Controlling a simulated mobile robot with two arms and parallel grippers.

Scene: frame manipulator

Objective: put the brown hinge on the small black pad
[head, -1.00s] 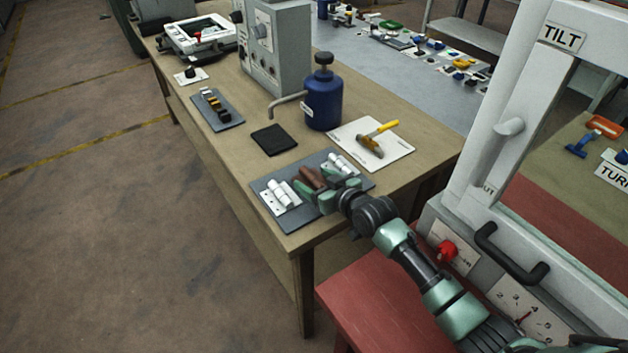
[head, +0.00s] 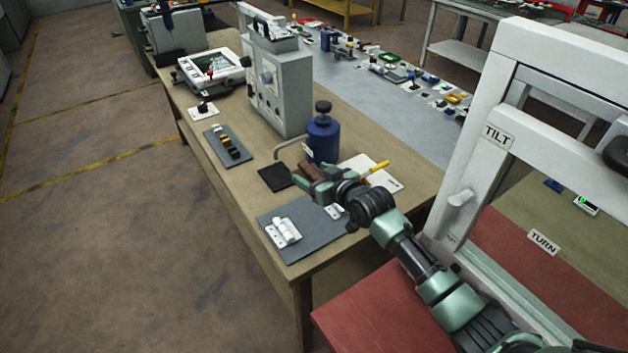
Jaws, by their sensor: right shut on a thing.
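My right gripper (head: 312,184) is shut on the brown hinge (head: 312,171). It holds the hinge above the table, near the far edge of the grey mat. The small black pad (head: 274,178) lies flat and bare on the table, just left of the held hinge in the picture. My gripper's fingers hide part of the hinge. My left gripper does not show.
A blue bottle (head: 322,140) with a spout stands just behind the pad. A yellow-handled tool (head: 377,167) lies on a white sheet (head: 391,182).

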